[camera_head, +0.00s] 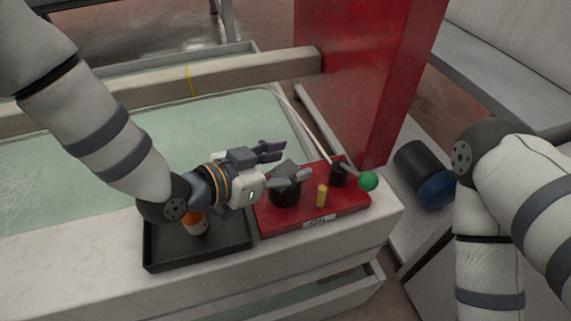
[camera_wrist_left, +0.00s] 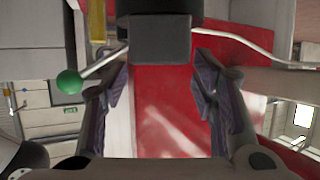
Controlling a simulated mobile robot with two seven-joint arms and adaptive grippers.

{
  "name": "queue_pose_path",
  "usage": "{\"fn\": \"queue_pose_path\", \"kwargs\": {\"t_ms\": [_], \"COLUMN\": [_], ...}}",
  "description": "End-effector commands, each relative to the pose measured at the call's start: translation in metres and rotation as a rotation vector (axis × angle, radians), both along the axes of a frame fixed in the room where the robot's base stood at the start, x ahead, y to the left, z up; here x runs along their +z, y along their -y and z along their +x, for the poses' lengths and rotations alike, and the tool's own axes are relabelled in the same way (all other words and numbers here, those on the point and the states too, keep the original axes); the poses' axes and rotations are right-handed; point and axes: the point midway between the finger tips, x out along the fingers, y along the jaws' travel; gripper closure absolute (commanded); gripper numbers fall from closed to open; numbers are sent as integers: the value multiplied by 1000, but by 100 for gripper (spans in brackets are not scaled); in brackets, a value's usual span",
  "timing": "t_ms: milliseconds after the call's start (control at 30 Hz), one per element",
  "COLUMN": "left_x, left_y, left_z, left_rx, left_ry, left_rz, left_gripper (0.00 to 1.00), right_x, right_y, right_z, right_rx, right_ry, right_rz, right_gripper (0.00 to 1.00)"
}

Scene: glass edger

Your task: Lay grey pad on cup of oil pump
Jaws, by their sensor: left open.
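The oil pump's red base (camera_head: 336,212) sits on the white ledge, with a dark round cup (camera_head: 284,195) on it. The grey pad (camera_head: 287,170) shows at the top of the cup, tilted in the picture; whether it rests flat is partly hidden by a finger. In the left wrist view the grey pad (camera_wrist_left: 160,42) is a dark square before the black cup (camera_wrist_left: 160,7). My left gripper (camera_head: 281,164) is open beside the pad and cup, its fingers apart with a gap to the pad (camera_wrist_left: 158,85). My right gripper is out of view.
A lever with a green knob (camera_head: 368,181) and a yellow post (camera_head: 321,196) stand by the cup. A black tray (camera_head: 160,256) holding an orange-and-white container (camera_head: 195,222) lies to the left. A red column (camera_head: 370,80) rises behind.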

Motion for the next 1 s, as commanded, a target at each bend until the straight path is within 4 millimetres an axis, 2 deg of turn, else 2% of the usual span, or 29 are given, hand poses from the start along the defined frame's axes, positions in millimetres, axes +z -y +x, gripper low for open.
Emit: {"fn": "queue_pose_path", "kwargs": {"t_ms": [33,200,400,567,1000], "left_x": [10,31,45,48,47], "left_y": [-9,-44,-75,-84,-84], "left_z": [-5,-36,-62,-71,-72], "left_rx": [3,3,2,1,0], "left_ry": [6,7,7,4,1], "left_rz": [1,-2,0,-1,0], "left_gripper": [47,47,47,47,47], "right_x": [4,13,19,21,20], "right_y": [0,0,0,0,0], "right_z": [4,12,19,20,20], "right_rx": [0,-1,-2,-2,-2], "right_ry": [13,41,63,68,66], "right_rz": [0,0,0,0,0], "right_gripper": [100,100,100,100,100]}}
